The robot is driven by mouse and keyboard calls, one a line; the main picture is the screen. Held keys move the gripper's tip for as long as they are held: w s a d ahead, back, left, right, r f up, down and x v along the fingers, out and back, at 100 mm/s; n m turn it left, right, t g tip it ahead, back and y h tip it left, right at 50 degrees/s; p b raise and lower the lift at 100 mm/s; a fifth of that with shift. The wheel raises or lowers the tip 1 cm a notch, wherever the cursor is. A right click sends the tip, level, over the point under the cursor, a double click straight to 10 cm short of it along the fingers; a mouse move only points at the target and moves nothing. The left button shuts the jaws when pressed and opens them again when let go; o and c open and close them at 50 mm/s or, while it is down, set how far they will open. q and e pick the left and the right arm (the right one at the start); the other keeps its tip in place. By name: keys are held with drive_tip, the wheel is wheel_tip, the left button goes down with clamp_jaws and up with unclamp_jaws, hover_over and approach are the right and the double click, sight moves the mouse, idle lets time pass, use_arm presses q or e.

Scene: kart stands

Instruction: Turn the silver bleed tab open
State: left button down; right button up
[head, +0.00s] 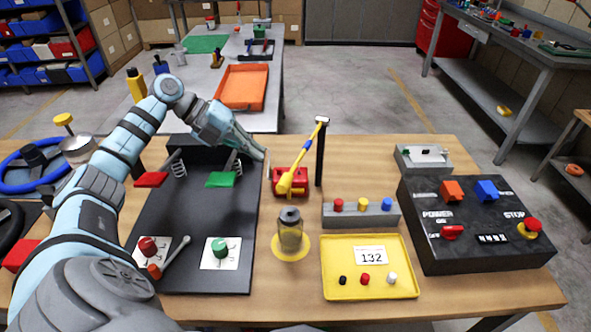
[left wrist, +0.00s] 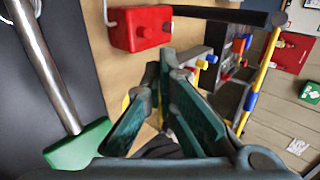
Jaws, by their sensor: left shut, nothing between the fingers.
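A red block (head: 278,188) stands on the wooden table near the middle. A thin silver tab (head: 267,164) shows at its left side, close to my gripper tip; I take it for the bleed tab. In the left wrist view the red block (left wrist: 140,28) is at the top, with a bent silver piece (left wrist: 106,12) on its left. My left gripper (head: 262,156) is shut and empty, just above and left of the block. Its fingers also show in the left wrist view (left wrist: 168,78), below the block. I cannot tell whether they touch the tab. My right gripper is not in view.
A yellow-handled tool (head: 309,152) leans over the block by a black post (head: 320,165). A dark board with a green pedal (head: 221,180) lies left. A bottle (head: 290,235), yellow tray (head: 371,287), grey button bar (head: 361,219) and black control box (head: 480,250) stand nearer and right.

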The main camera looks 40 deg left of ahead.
sight(297, 178)
use_arm(q)
drive_tip(key=x, duration=0.8)
drive_tip(key=shift+w+d+f, duration=0.1)
drive_tip(key=shift+w+d, duration=0.15)
drive_tip(key=shift+w, duration=0.05)
drive_tip(key=shift+w+d+f, duration=0.2)
drive_tip(key=shift+f, duration=0.15)
